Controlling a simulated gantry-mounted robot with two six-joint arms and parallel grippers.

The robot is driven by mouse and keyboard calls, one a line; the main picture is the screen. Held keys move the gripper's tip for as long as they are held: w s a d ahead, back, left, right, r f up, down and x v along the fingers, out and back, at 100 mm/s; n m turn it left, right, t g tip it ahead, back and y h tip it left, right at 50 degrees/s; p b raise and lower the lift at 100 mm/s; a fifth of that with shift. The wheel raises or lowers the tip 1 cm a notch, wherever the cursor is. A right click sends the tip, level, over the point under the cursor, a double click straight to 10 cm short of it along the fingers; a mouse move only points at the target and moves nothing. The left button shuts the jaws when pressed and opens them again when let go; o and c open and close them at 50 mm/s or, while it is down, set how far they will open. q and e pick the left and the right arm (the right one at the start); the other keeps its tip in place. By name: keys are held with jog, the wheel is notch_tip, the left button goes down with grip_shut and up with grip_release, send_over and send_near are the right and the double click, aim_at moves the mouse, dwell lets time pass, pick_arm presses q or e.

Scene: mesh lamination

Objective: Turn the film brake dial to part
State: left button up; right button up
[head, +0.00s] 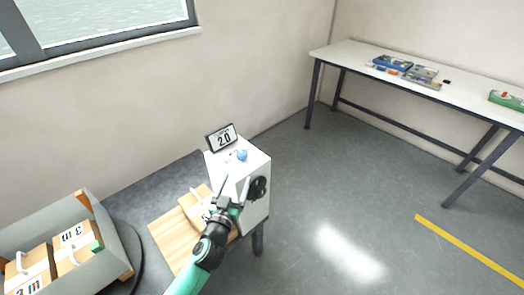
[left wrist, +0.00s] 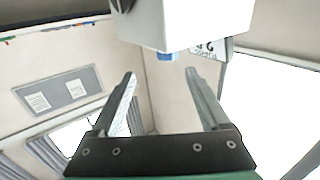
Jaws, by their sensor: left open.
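A white machine box (head: 240,170) stands on the dark table. A small blue knob (head: 242,155) is on its top, and a black round knob (head: 258,188) is on its right side. Which of these is the film brake dial, and its setting, I cannot tell. My left gripper (head: 234,183) is open and empty in front of the box, below the blue knob. In the left wrist view its two fingers stand apart, with the box (left wrist: 190,22) and a blue part (left wrist: 168,56) beyond them. My right gripper is not in view.
A small sign reading 2.0 (head: 222,138) stands at the box's back edge. A wooden board (head: 166,236) with a handled wooden block lies left of the gripper. A grey crate (head: 35,222) holds labelled wooden blocks. A white side table (head: 455,96) stands far right; open floor lies between.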

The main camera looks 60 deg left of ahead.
aim_at(240, 158)
pick_arm(q)
jog(key=shift+s+a+r, duration=0.3)
jog(key=shift+s+a, duration=0.1)
jog(key=shift+a, duration=0.2)
jog(key=shift+w+a, duration=0.15)
jog(key=shift+w, duration=0.2)
jog(key=b+x, duration=0.1)
jog(key=x, duration=1)
jog(key=shift+s+f, duration=0.1)
grip_shut()
